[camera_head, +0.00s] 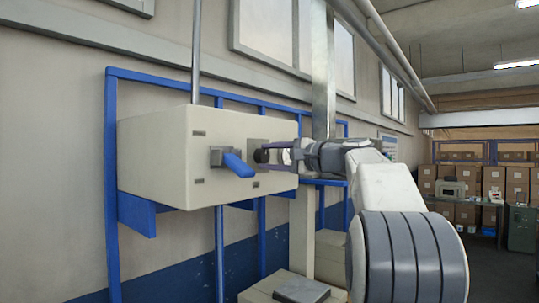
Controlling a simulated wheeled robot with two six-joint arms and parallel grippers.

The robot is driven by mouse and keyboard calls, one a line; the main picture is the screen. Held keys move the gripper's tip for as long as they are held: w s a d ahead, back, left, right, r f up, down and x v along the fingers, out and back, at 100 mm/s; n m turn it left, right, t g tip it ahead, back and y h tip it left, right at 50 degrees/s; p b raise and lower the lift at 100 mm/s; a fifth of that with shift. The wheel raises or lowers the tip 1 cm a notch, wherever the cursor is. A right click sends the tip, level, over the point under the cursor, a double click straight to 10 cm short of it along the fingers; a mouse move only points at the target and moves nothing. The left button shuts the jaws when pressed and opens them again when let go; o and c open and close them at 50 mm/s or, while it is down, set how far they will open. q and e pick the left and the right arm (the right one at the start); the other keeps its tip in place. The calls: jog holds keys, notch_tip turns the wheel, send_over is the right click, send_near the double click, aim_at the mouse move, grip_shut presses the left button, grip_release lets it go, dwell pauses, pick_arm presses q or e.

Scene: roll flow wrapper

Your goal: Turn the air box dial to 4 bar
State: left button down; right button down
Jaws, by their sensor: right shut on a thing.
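The air box (155,160) is a cream-coloured box on a blue wall frame, left of the middle in the head view. A blue lever handle (238,165) sticks out of its front. To the right of the lever is a small dark dial (261,156) on a grey plate. My right gripper (268,155) reaches in from the right with its fingers shut on the dial. The fingers and wrist partly cover the dial, and its scale and setting cannot be read. My left gripper is not in view.
The blue frame (112,110) and a thin vertical pipe (196,50) stand close around the box. Cream boxes (262,290) are below. Shelves with cardboard boxes (490,180) are far right. The floor at right looks open.

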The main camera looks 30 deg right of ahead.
jog(key=m+p, duration=0.1)
jog(key=m, duration=0.2)
jog(key=shift+m, duration=0.3)
dwell(0.3)
jog(key=shift+c, duration=1.5)
grip_release()
jog(key=shift+s+d+f+b, duration=0.15)
jog(key=shift+s+d+b, duration=0.15)
jog(key=shift+s, duration=0.2)
jog(key=b+v, duration=0.3)
jog(key=v, duration=0.6)
jog(key=shift+s, duration=0.2)
